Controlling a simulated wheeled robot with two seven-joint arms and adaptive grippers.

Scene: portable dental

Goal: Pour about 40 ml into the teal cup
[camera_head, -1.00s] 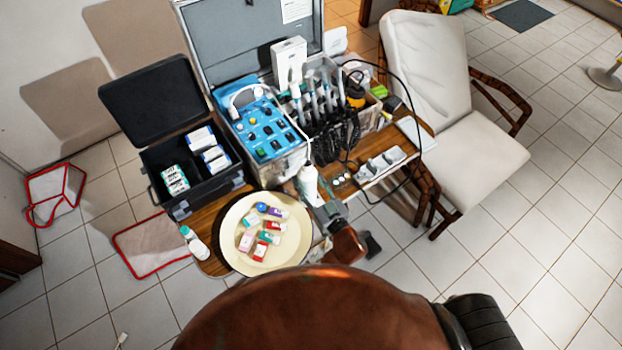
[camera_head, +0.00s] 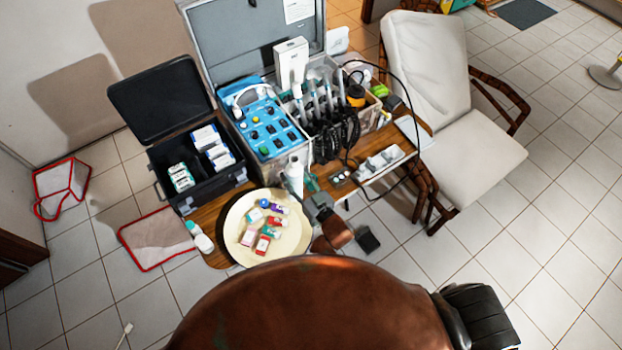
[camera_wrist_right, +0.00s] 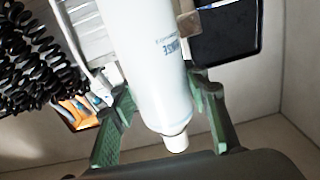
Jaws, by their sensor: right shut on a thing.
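A white bottle (camera_head: 294,178) stands out at the table's middle, just behind the cream plate, in the head view. My right gripper (camera_head: 312,188) is shut on it from the near right side. In the right wrist view the bottle (camera_wrist_right: 150,60) lies between the two green fingers of my gripper (camera_wrist_right: 160,100), its narrow white end toward the bottom of the picture. Whether its base touches the table is unclear. A small green-teal patch beside the bottle may be my fingers or the teal cup; I cannot tell which. My left gripper is not in view.
The cream plate (camera_head: 240,210) holds several small coloured boxes. A black open case (camera_head: 168,205) stands left, a blue-topped dental unit (camera_head: 265,125) with hoses behind. A small white bottle (camera_head: 203,242) is at the left table edge. A white chair (camera_head: 455,140) stands right.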

